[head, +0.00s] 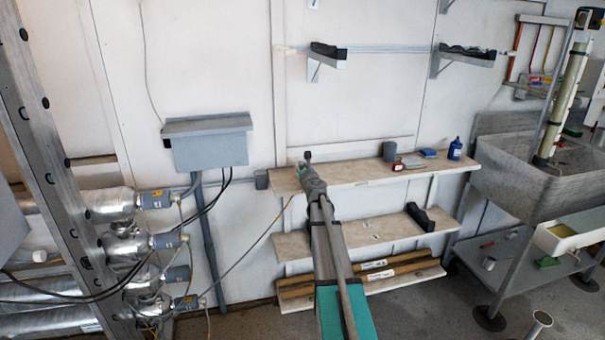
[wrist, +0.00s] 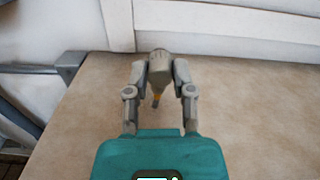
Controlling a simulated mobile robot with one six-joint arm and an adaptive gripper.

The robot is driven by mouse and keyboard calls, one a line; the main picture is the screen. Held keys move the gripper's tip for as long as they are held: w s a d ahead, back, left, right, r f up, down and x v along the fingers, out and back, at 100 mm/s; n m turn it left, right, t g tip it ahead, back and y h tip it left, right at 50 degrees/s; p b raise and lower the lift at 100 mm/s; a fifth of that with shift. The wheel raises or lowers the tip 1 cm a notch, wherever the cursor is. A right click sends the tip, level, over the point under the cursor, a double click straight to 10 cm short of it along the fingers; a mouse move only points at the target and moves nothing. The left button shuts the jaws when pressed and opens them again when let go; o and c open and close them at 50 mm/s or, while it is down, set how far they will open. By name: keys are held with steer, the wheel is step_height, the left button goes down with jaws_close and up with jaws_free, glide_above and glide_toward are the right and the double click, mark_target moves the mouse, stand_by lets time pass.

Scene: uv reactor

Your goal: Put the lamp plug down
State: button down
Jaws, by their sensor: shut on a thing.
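The lamp plug (wrist: 160,64) is a grey piece between my gripper's two fingertips in the wrist view. A small orange-yellow part shows at its near end. My gripper (wrist: 161,72) is shut on it, over the left end of the top shelf (wrist: 245,120). In the head view my gripper (head: 306,168) is at the left part of that shelf (head: 350,174). The dark end of the plug (head: 308,156) sticks up past the fingers. I cannot tell whether the plug touches the shelf.
The shelf middle is clear. A grey box (head: 208,145) hangs at left. A thin cable (head: 262,240) runs toward the pipes.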

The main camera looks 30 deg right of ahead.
steer(key=shift+f, duration=0.15)
steer(key=shift+f+b, duration=0.3)
steer(key=shift+b, duration=0.05)
steer(key=shift+f, duration=0.15)
steer(key=shift+s+b, duration=0.15)
steer(key=shift+b, duration=0.15)
steer(key=shift+c, duration=2.4)
jaws_free()
steer(key=shift+a, duration=0.1)
steer(key=shift+s, duration=0.1)
steer(key=shift+p, duration=0.3)
